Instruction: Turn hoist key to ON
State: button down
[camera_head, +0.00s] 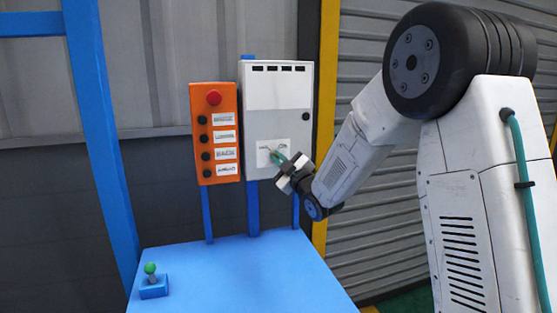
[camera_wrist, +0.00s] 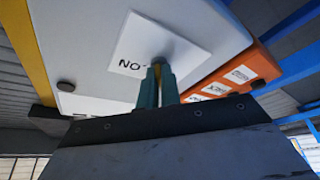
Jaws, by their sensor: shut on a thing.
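The hoist key (camera_wrist: 158,61) is a small thing, mostly hidden between my fingertips, in front of a white label plate (camera_wrist: 170,42) on a grey-white control box (camera_head: 277,100). The plate reads "NO" in the wrist view; the rest of its lettering is covered by my fingers. The plate also shows in the head view (camera_head: 268,147), where its text is too small to read. My gripper (camera_head: 275,155) has teal fingers and reaches the plate from the lower right; in the wrist view (camera_wrist: 158,76) its fingers are close together, shut on the key. I cannot tell the key's angle.
An orange button box (camera_head: 213,130) with a red button (camera_head: 214,97) and several black buttons stands just left of the control box. A blue table (camera_head: 240,275) lies below, with a green-knobbed lever (camera_head: 151,275) at its left. A yellow post (camera_head: 325,100) stands on the right.

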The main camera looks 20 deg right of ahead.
jog(key=shift+a+r+m+h, duration=0.15)
jog(key=shift+m+h, duration=1.8)
jog(key=shift+m, duration=2.2)
jog(key=shift+a+m+h, duration=0.2)
jog(key=shift+m+h, duration=1.7)
jog(key=shift+m, duration=2.2)
jog(key=shift+a+r+m+h, duration=0.15)
jog(key=shift+m+h, duration=1.8)
jog(key=shift+m, duration=2.2)
jog(key=shift+f, duration=0.1)
jog(key=c, duration=1.6)
grip_release()
jog(key=shift+f, duration=0.15)
